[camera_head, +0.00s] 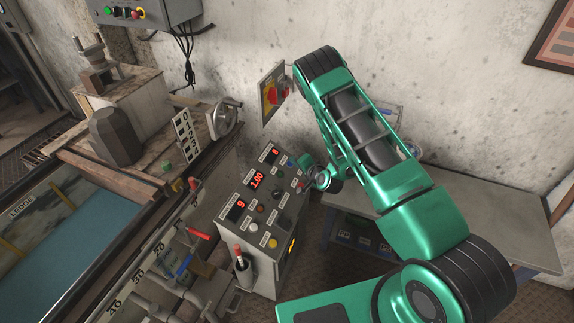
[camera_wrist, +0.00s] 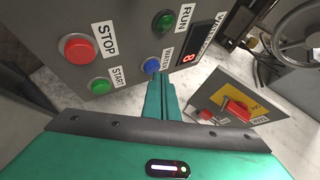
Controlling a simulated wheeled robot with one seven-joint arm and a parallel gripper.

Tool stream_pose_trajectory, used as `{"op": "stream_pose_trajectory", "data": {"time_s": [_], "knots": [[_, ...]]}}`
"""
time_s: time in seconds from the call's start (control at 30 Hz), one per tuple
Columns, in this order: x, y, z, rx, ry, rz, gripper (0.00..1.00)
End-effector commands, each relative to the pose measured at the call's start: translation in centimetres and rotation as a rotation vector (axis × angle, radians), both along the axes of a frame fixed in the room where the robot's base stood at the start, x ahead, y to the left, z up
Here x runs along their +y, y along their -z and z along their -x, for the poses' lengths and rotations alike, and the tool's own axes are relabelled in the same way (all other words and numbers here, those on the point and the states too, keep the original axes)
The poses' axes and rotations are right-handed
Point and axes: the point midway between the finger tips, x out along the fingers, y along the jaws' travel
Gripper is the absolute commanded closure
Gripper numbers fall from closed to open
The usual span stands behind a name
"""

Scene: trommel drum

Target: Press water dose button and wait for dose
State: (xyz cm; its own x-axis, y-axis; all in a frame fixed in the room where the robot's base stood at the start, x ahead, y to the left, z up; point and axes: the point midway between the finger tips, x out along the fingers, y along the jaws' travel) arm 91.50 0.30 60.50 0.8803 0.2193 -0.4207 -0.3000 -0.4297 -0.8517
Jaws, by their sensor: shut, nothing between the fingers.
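The blue button (camera_wrist: 151,65) labelled WATER is on the grey control panel (camera_wrist: 125,45) in the wrist view, between START and a red digital display (camera_wrist: 190,58) reading 8. My gripper (camera_wrist: 160,78) is shut and empty, its green fingertips just below and beside the blue button. I cannot tell whether they touch it. In the head view the control console (camera_head: 230,215) stands in the middle, and my gripper (camera_head: 308,170) is at its upper right end, partly hidden by my arm. Its displays there read 8, 1.00 and 9.
A red STOP button (camera_wrist: 77,48), green START button (camera_wrist: 98,86) and green RUN light or button (camera_wrist: 164,20) are close by. A red rotary switch (camera_head: 276,93) on a yellow plate is on the wall. A handwheel (camera_head: 223,119) stands left; a grey table (camera_head: 475,205) stands right.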

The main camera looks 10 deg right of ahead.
Motion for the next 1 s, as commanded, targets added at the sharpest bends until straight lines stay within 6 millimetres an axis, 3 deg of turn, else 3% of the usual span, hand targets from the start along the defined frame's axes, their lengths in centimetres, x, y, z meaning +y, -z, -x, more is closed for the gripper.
{"op": "stream_pose_trajectory", "data": {"time_s": [0.57,1.0], "knots": [[-0.5,-1.1,0.3,0.000,0.001,0.000,1.00],[-1.9,-4.3,1.2,-0.002,0.003,-0.001,1.00]]}}
